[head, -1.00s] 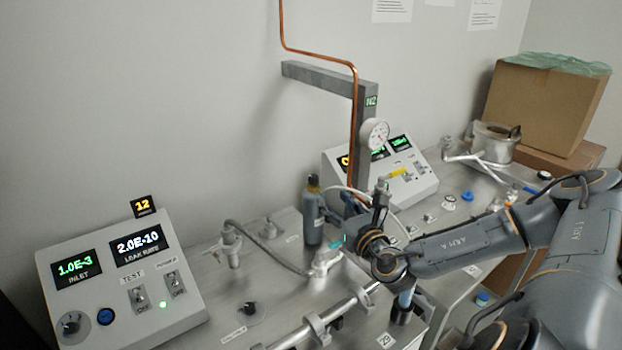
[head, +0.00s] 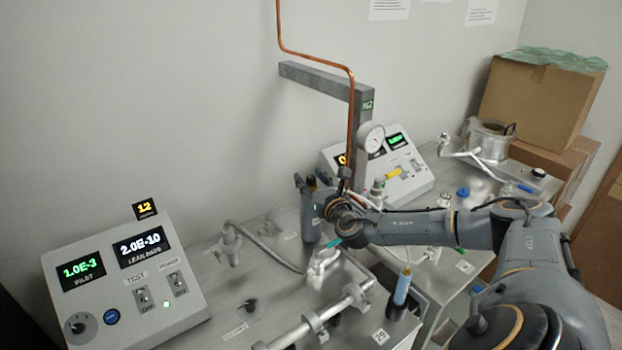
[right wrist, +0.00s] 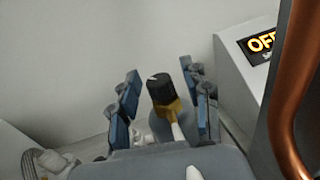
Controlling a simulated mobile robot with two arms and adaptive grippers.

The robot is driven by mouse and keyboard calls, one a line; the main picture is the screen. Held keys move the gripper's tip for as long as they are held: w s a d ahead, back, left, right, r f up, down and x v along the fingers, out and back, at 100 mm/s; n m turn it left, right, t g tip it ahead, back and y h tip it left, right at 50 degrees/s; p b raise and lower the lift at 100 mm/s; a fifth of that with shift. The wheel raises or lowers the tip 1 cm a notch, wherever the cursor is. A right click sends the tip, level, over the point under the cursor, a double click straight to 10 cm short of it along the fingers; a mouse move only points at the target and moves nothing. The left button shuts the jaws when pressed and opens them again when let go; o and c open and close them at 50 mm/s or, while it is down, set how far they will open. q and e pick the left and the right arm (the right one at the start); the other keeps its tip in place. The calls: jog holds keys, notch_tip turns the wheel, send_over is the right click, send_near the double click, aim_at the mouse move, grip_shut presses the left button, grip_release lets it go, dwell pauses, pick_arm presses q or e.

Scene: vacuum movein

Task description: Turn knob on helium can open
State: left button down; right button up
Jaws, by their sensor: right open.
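My right gripper (head: 318,187) is at the top of the can. In the right wrist view its open blue-padded fingers (right wrist: 160,78) stand on either side of the knob, with a visible gap on each side. The gripper partly hides the can's top in the head view. My left gripper is not in view.
A round gauge (head: 371,137) and a control box (head: 424,181) stand to the right. The leak-rate panel (head: 125,285) is at the left. A blue tube (head: 402,287) stands in front of my arm.

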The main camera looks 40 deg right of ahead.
grip_shut()
jog(key=shift+h+p, duration=0.3)
jog(key=shift+p, duration=0.05)
jog(key=shift+m, duration=0.3)
